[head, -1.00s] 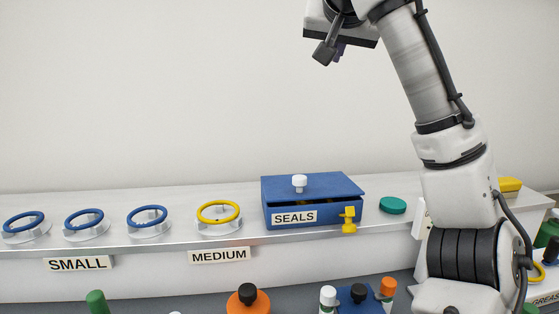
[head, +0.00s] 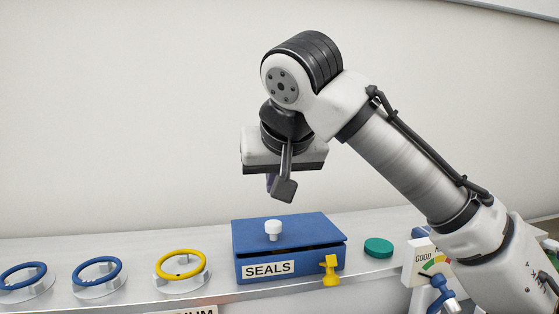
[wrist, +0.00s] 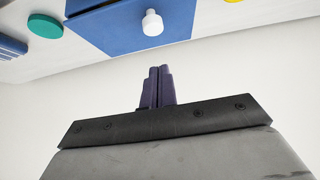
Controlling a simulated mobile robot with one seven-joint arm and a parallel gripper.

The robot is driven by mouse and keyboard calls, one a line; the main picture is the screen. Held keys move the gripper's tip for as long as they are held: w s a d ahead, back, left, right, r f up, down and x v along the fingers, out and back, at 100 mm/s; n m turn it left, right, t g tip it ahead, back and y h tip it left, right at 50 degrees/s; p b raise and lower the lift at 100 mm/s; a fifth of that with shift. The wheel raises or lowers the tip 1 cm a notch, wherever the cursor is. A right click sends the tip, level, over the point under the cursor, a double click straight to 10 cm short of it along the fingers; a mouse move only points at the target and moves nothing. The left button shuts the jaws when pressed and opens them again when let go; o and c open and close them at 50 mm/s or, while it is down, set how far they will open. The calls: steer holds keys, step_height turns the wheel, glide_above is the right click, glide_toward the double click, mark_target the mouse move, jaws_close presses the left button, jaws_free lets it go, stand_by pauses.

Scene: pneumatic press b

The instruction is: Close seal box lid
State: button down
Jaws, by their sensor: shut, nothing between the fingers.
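The blue seal box (head: 310,266), labelled SEALS, stands on the pale shelf. Its blue lid (head: 312,228) lies over the top, with a dark gap between lid and box, widest at the front right. A white knob (head: 273,231) stands on the lid, and a yellow latch (head: 331,270) is at the front right corner. My gripper (head: 279,188) is above the box and apart from it, pointing down. In the wrist view my gripper's fingers (wrist: 157,86) are together and empty, with the lid (wrist: 115,27) and knob (wrist: 152,22) beyond them.
A teal disc (head: 378,248) lies right of the box. A yellow ring (head: 182,264) and blue rings (head: 98,272) sit on holders to the left. The wall behind is bare.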

mark_target(273, 223)
steer(key=f, duration=0.2)
steer(key=w+f, duration=0.1)
steer(key=f, duration=0.1)
steer(key=shift+s+a+f, duration=0.1)
steer(key=shift+f, duration=0.55)
steer(key=shift+s+f+t+b, duration=0.2)
steer(key=shift+f+t+b, duration=0.2)
steer(key=shift+f+b, duration=0.5)
steer(key=shift+r, duration=0.45)
